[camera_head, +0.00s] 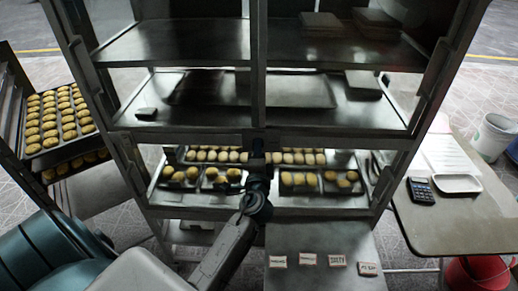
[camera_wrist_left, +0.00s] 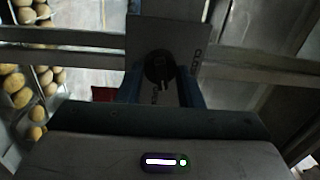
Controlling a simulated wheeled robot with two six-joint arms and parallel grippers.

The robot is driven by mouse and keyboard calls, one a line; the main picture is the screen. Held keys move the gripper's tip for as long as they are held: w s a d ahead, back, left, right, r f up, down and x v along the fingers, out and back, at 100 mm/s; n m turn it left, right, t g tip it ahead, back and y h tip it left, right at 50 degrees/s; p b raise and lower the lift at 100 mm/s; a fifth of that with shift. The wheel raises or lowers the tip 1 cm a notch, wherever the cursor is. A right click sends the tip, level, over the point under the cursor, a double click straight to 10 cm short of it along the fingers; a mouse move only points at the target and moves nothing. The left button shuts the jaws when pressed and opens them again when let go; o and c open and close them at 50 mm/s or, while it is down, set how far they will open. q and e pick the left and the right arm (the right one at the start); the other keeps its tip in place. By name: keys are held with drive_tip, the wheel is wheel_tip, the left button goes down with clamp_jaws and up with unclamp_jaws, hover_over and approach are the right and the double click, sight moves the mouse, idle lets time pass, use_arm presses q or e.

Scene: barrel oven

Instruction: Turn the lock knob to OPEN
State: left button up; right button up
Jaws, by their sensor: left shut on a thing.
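The lock knob (camera_wrist_left: 159,68) is dark and round with a small pointer. It sits on a grey plate (camera_wrist_left: 146,27) with lettering at its right and lower side, too dim to read fully. My left gripper (camera_wrist_left: 162,82) has its blue fingers on both sides of the knob and is shut on it. In the head view my left gripper (camera_head: 258,160) is at the middle post of the rack-like oven (camera_head: 258,70), and it hides the knob there. The pointer tilts down to the right in the wrist view. My right gripper is not in view.
Trays of round buns (camera_head: 250,157) lie on the oven's lower level. A bun rack (camera_head: 60,140) stands left. Small labelled blocks (camera_head: 308,259) lie on a front surface.

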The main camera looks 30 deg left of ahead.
use_arm(q)
drive_tip(key=shift+a+r+m+p, duration=0.15)
drive_tip(key=shift+m+p, duration=0.1)
drive_tip(key=shift+m, duration=0.45)
drive_tip(key=shift+d+r+m+p, duration=0.1)
drive_tip(key=shift+m+p, duration=0.15)
drive_tip(key=shift+m, duration=0.45)
drive_tip(key=o, duration=0.7)
drive_tip(key=shift+a, duration=0.1)
drive_tip(key=shift+o, duration=1.4)
drive_tip(key=b+v, duration=0.3)
drive_tip(key=v, duration=0.7)
drive_tip(key=shift+s+f+b, duration=0.25)
drive_tip(key=shift+s+b, duration=0.05)
drive_tip(key=shift+b, duration=0.1)
